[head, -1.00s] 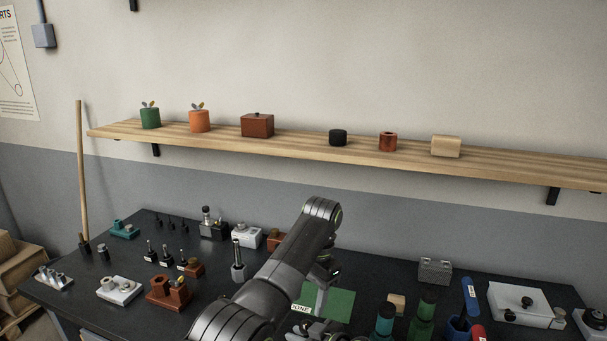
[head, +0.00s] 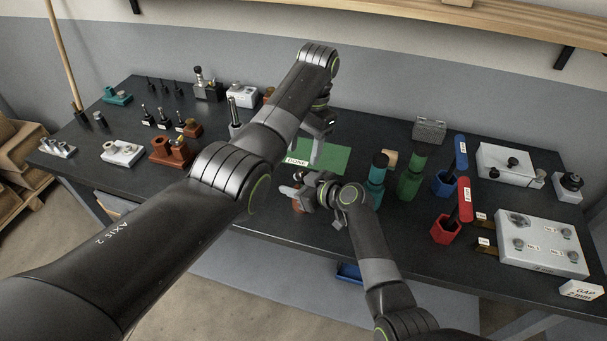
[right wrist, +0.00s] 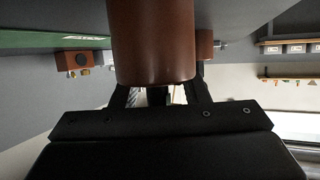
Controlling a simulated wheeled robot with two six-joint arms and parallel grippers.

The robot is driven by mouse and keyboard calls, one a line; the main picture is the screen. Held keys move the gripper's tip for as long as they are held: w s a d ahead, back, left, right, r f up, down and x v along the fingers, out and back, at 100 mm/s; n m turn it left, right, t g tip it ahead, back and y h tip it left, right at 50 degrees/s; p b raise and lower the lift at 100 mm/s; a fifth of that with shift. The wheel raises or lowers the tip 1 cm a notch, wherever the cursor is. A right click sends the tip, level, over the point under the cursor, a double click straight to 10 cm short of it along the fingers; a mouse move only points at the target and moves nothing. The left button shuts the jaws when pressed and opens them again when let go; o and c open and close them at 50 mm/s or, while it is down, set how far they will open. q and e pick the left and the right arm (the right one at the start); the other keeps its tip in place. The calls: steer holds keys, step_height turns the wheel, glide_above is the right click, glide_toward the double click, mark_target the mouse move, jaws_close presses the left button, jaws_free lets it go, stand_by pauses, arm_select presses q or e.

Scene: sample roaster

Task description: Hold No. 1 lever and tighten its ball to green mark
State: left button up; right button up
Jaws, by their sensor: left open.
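My left gripper (head: 318,135) hangs open above the back edge of the green mat (head: 333,161), with nothing seen between its fingers. My right gripper (head: 296,194) is low at the mat's front left. In the right wrist view a brown cylinder (right wrist: 153,45) lies between its fingers (right wrist: 157,92), which close in on both sides; the fingertips are hidden. A little of the brown piece (head: 298,206) shows under the gripper in the head view. Several small upright black levers (head: 163,118) stand at the left; their labels are too small to read. I cannot make out No. 1 or a green mark.
A brown block (head: 171,152) and a white block (head: 122,154) stand at the left. Blue (head: 446,184) and red (head: 445,231) holders and a white panel (head: 543,243) are farther right.

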steer(key=shift+d, duration=0.1)
arm_select(q)
steer(key=shift+d, duration=0.1)
arm_select(e)
steer(key=v, duration=1.2)
steer(key=shift+f, duration=0.1)
